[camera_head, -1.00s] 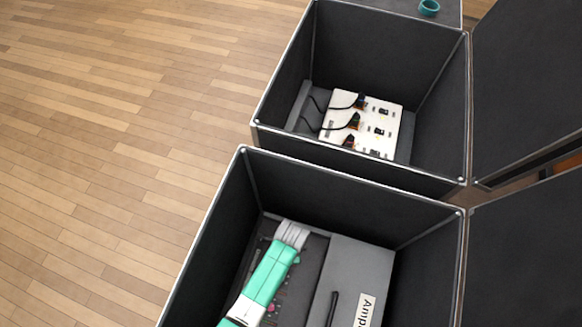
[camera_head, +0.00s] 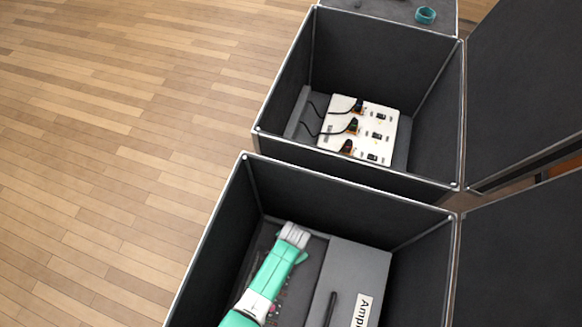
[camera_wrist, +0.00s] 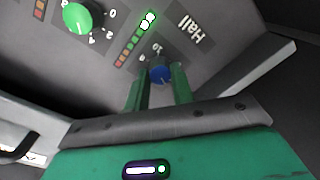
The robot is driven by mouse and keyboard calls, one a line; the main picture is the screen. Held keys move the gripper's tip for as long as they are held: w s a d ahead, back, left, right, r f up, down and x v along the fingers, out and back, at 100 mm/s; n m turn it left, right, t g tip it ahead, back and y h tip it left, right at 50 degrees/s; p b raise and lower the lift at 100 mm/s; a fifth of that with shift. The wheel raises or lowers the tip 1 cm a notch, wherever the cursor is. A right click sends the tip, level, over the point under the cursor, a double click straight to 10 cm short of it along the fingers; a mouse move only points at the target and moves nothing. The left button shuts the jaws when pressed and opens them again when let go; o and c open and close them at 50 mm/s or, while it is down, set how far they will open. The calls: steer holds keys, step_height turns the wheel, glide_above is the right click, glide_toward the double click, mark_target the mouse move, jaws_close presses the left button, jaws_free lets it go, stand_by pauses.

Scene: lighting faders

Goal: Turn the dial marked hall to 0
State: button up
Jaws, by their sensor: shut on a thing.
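The hall dial (camera_wrist: 160,72) is a blue knob beside the printed word "Hall" in the wrist view. Part of its scale shows above it, with a 10 near its top; the rest is hidden by my fingers. My gripper (camera_wrist: 160,88) is shut on this knob, one green finger on each side. In the head view my green and white arm (camera_head: 268,280) reaches into the near case, and the dial is hidden there.
A green knob (camera_wrist: 82,18) with a numbered scale sits at the upper left of the wrist view. A row of coloured lights (camera_wrist: 136,40) runs between the knobs. A grey box labelled "Amp" (camera_head: 352,270) stands right of my arm. Dark case walls (camera_head: 340,190) surround it.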

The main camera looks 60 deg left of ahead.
steer(key=n+p, duration=0.1)
steer(key=n, duration=0.5)
steer(key=n+p, duration=0.1)
steer(key=n, duration=0.6)
steer(key=shift+a+g, duration=0.15)
steer(key=shift+g, duration=0.15)
steer(key=shift+n, duration=0.3)
steer(key=o, duration=1)
steer(key=r+p, duration=0.2)
steer(key=r, duration=0.2)
steer(key=r+p, duration=0.3)
steer(key=r, duration=0.1)
steer(key=shift+w, duration=0.2)
steer(key=shift+f, duration=0.1)
